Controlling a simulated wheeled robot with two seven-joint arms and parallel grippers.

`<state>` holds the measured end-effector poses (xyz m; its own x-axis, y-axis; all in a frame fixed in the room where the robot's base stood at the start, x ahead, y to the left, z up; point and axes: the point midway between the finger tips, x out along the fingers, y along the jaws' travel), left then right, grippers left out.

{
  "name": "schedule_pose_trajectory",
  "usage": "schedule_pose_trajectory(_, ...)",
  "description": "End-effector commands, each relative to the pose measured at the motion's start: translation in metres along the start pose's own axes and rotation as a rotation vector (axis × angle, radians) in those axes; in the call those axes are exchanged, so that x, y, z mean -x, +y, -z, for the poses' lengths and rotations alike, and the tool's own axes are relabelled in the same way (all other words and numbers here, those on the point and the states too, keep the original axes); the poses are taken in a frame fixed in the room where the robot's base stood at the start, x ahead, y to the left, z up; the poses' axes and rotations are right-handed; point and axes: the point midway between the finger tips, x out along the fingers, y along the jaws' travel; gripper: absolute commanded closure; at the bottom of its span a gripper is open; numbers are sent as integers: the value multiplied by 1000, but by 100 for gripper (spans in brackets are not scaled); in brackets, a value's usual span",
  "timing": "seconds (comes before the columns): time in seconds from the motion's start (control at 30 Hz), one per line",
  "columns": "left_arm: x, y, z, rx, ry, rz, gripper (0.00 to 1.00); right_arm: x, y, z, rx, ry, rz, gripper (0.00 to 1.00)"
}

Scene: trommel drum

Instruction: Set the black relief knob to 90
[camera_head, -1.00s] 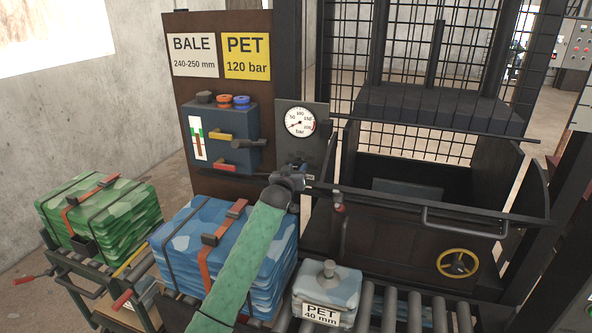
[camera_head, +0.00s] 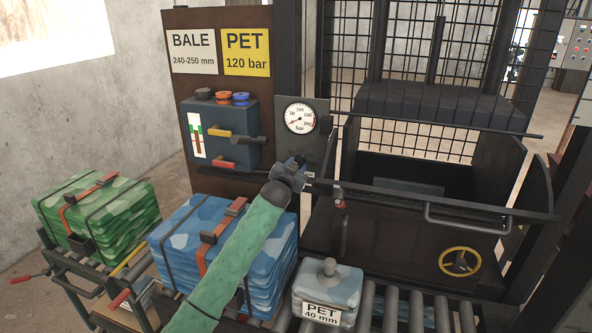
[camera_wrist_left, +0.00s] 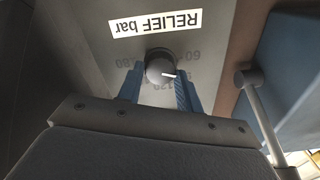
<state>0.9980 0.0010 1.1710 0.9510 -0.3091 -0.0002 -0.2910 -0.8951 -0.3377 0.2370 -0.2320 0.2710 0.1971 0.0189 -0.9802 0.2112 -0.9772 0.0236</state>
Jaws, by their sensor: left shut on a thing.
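The black relief knob (camera_wrist_left: 158,68) shows in the left wrist view, under a white "RELIEF bar" label (camera_wrist_left: 155,22) that appears upside down. Its white pointer mark points right and slightly down in that view. Scale numbers surround it; 60 is legible at the upper right, others are partly covered. My left gripper (camera_wrist_left: 158,82) has one blue finger on each side of the knob and is shut on it. In the head view my left gripper (camera_head: 291,170) is at the panel below the gauge (camera_head: 300,118) and hides the knob. My right gripper is not in view.
A blue valve block (camera_head: 222,140) with levers sits left of the gauge. A yellow "PET 120 bar" sign (camera_head: 247,53) hangs above. A blue bale (camera_head: 190,245) lies beneath my left arm. The press chamber bar (camera_head: 430,200) runs close to the right of the gripper.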

Motion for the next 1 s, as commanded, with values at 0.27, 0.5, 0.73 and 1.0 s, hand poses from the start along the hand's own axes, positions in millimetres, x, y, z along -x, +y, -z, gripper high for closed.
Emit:
schedule_pose_trajectory(0.27,0,0,0,-205,0,0,87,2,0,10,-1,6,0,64)
schedule_pose_trajectory(0.5,0,1,0,-310,0,0,87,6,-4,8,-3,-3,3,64)
schedule_pose_trajectory(0.73,0,1,0,-349,-1,0,87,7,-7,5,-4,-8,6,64)
schedule_pose_trajectory(1.0,0,1,0,-354,0,0,87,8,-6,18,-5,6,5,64)
